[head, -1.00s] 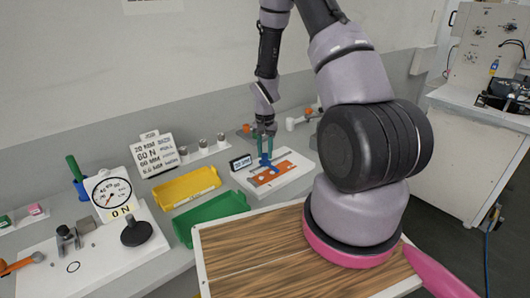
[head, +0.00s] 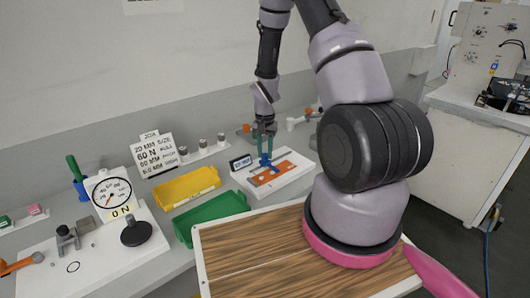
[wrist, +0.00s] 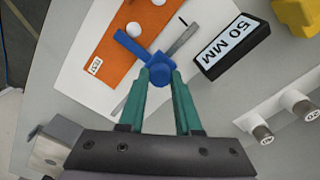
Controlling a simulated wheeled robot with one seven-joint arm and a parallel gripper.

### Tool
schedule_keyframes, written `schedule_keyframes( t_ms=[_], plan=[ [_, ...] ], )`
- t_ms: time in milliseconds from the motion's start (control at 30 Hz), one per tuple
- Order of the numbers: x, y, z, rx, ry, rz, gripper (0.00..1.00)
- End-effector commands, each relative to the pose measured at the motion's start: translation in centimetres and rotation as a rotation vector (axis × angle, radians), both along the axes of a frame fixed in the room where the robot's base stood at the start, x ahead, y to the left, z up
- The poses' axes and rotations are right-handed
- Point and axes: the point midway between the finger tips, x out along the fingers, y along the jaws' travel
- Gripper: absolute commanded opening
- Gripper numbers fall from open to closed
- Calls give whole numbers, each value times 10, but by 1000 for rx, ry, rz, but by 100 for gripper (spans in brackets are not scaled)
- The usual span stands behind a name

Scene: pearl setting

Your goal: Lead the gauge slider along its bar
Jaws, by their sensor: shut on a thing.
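The blue gauge slider (wrist: 160,68) sits on a thin grey bar (wrist: 183,40) on a white board with an orange plate (wrist: 125,52). It also shows in the head view (head: 266,163). My gripper (wrist: 161,80), with green fingers, is shut on the blue knob of the slider from above. In the head view my gripper (head: 265,146) stands over the white board. A small black display (wrist: 230,48) reading 50 MM stands beside the slider. Part of the bar is hidden under the slider.
A yellow tray (head: 172,201) and a green tray (head: 190,236) lie left of the board. A sign card (head: 154,152) and several small grey cylinders stand behind. A dial gauge (head: 111,193) reading 0 N is at the left. A wooden-topped surface (head: 255,255) is in front.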

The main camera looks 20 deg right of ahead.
Motion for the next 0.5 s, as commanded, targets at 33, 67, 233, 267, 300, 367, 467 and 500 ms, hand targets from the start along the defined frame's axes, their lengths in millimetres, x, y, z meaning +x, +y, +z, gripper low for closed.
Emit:
schedule_keyframes(
  t_ms=[33,67,233,267,300,367,467,500],
  plan=[
    [0,0,0,0,-1,0,0],
    [0,0,0,0,-1,0,0],
    [8,-21,0,0,-2,-5,0],
    [11,-29,0,0,-2,-6,0],
    [15,-40,0,0,-2,-7,0],
    [21,-56,0,-1,-3,-7,0],
    [30,-82,0,-1,-3,-6,0],
    [33,-90,0,0,-2,-5,0]
  ],
)
